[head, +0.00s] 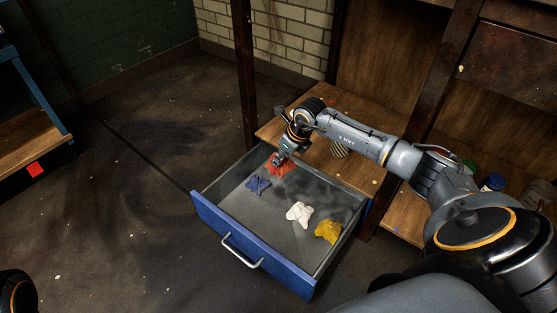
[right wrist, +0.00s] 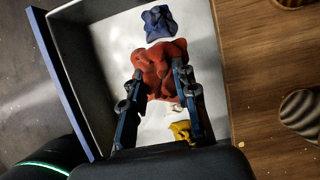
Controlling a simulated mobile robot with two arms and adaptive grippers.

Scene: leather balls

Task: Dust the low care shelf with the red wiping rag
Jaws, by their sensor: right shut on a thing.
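The red wiping rag (head: 283,168) is at the back left corner of an open blue-fronted drawer (head: 226,238). My right gripper (head: 279,158) is shut on it from above. In the right wrist view the crumpled red rag (right wrist: 155,65) sits between the two fingers of my right gripper (right wrist: 159,75). I cannot tell whether the rag still touches the drawer floor. A low wooden shelf (head: 290,126) lies just behind the drawer, with small pale crumbs on it. My left gripper is not in view.
A blue rag (head: 258,184), a white rag (head: 299,212) and a yellow rag (head: 328,231) lie in the drawer. A striped ball (head: 339,149) sits on the wooden surface behind it. A dark post (head: 244,75) stands at the shelf's left. The floor at left is mostly clear.

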